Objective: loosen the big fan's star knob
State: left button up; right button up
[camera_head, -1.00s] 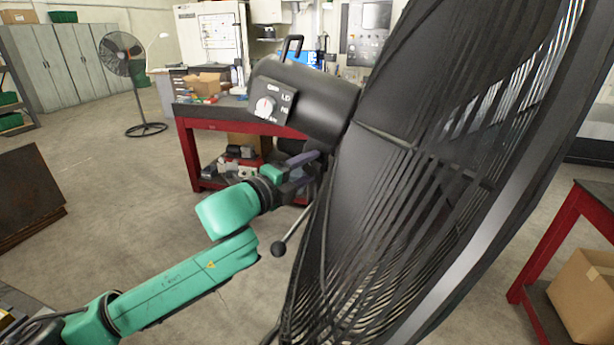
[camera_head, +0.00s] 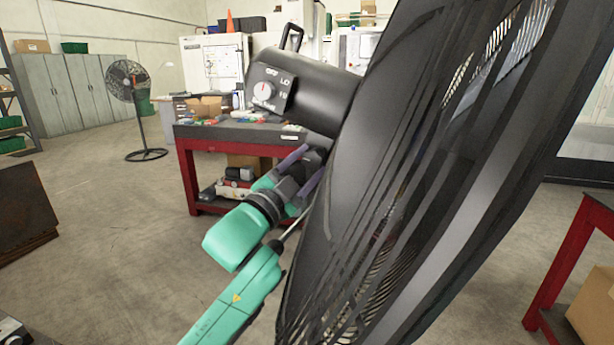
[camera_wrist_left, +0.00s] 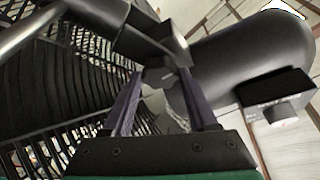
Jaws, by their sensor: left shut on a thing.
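The big fan fills the right of the head view, with its black motor housing (camera_head: 325,95) and wide wire grille (camera_head: 440,150). The housing also shows in the left wrist view (camera_wrist_left: 250,60). My left gripper (camera_head: 318,160) is below the housing, beside the grille. In the left wrist view its two purple fingers (camera_wrist_left: 160,76) close on a small dark part under the housing, which appears to be the star knob (camera_wrist_left: 158,75). The fingers and bracket hide much of it, so its star shape cannot be made out. My right gripper is not in view.
A speed dial (camera_head: 264,92) sits on the housing's end. A red workbench (camera_head: 190,160) with boxes stands behind. A smaller fan (camera_head: 125,85) and grey lockers (camera_head: 65,95) are at the far left. Another red table (camera_head: 570,250) is at right.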

pick_arm(q)
jog(key=shift+f+n+t+y+b, duration=0.15)
jog(key=shift+n+t+y+b, duration=0.25)
jog(key=shift+n, duration=0.6)
jog(key=o, duration=1.4)
jog(key=shift+f, duration=0.1)
